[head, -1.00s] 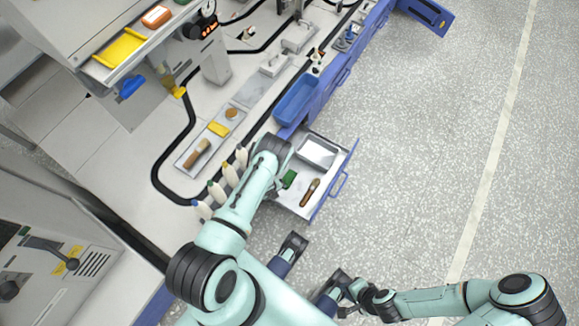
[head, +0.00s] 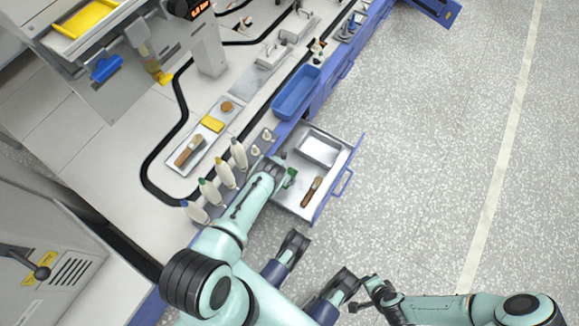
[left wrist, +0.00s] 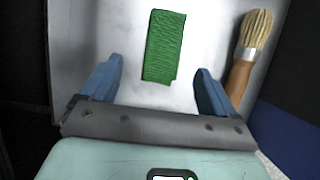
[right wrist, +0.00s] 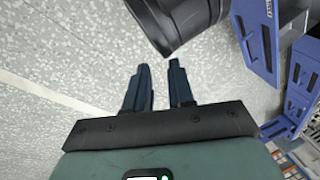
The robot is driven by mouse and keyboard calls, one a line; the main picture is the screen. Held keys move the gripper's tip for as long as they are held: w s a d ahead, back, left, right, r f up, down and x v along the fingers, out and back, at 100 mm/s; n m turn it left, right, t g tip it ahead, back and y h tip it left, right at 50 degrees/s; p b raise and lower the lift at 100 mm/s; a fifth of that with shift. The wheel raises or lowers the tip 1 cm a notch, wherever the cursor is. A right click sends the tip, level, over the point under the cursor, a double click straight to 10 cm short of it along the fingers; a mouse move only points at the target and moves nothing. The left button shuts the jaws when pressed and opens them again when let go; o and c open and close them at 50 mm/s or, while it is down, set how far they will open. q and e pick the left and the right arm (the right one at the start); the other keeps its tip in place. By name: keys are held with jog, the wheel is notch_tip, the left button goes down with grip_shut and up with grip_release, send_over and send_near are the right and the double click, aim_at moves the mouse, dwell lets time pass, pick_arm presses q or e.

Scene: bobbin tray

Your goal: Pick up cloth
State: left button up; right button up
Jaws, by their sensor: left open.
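A green cloth (left wrist: 164,47) lies flat on the bottom of the open drawer (head: 337,176). In the head view the cloth (head: 291,177) is partly covered by my left gripper (head: 277,170). In the left wrist view my left gripper (left wrist: 158,68) is open, its blue fingers to either side of the cloth's near end. The gripper appears above the cloth and holds nothing; the exact height gap cannot be told. My right gripper (right wrist: 159,66) has its fingers a small gap apart, with nothing between them, over the floor. It also shows at the bottom of the head view (head: 352,303).
A wooden-handled brush (head: 312,191) lies in the drawer right of the cloth, close to my left gripper's right finger (left wrist: 250,50). Several bottles (head: 224,172) stand on the bench edge beside my left arm. The floor at right is clear.

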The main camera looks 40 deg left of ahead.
pick_arm(q)
jog(key=shift+w+f+b, duration=0.25)
jog(key=shift+f+b, duration=0.05)
jog(key=shift+f, duration=0.25)
jog(key=shift+b+x, duration=0.75)
jog(key=shift+x, duration=0.15)
pick_arm(e)
jog(key=w+d+f+t, duration=0.1)
jog(key=w+d+f, duration=0.1)
jog(key=w+f, duration=0.1)
pick_arm(q)
jog(key=b+x, duration=0.2)
jog(key=x, duration=0.1)
jog(key=shift+d+b, duration=0.25)
jog(key=shift+b, duration=0.15)
pick_arm(e)
jog(key=s+f+g, duration=0.2)
jog(key=s+f, duration=0.3)
jog(key=s, duration=0.2)
jog(key=shift+d+m+g, duration=0.3)
jog(key=shift+g, duration=0.1)
pick_arm(q)
jog(key=c, duration=1.1)
pick_arm(e)
jog(key=shift+w, duration=0.1)
